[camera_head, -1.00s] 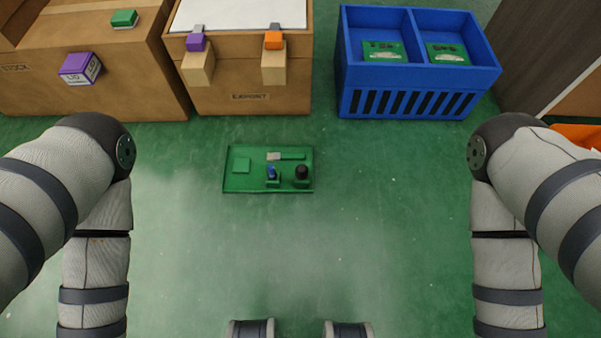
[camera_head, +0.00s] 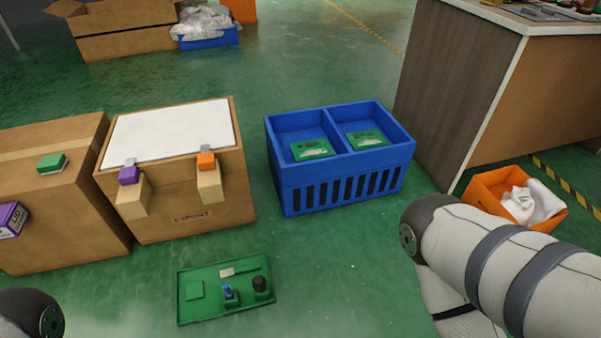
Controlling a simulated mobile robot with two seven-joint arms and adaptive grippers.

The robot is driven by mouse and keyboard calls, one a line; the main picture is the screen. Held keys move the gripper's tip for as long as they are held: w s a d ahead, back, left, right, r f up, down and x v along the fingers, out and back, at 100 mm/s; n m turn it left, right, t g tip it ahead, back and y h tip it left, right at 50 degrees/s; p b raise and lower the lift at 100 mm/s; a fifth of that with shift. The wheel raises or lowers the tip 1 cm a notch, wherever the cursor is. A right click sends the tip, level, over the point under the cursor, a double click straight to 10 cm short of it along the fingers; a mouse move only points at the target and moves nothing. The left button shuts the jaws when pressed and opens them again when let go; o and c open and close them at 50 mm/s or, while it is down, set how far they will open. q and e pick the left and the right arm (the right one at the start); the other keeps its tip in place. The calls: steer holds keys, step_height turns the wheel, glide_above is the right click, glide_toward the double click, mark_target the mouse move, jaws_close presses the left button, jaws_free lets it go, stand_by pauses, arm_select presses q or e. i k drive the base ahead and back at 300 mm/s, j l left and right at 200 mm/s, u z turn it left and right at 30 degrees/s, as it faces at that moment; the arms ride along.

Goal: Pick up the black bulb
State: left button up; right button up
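The black bulb (camera_head: 260,284) is a small dark knob standing upright on the right part of a flat green tray (camera_head: 205,316) on the floor. A small blue piece (camera_head: 228,291) stands just left of it on the same tray. Links of my two arms show at the lower left and lower right edges. Both of my grippers are outside the view, so nothing is seen near the bulb.
A cardboard box (camera_head: 185,228) with purple and orange clips stands behind the tray. A blue divided crate (camera_head: 340,190) holds green boards. An orange bin (camera_head: 480,194) with white cloth sits by a cabinet (camera_head: 455,85). Floor right of the tray is clear.

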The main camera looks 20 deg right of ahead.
mark_target(258, 283)
steer(key=i+j, duration=0.1)
steer(key=j, duration=0.3)
steer(key=i+j+z, duration=0.1)
steer(key=j, duration=0.75)
steer(key=i+j, duration=0.15)
steer(key=i, duration=0.45)
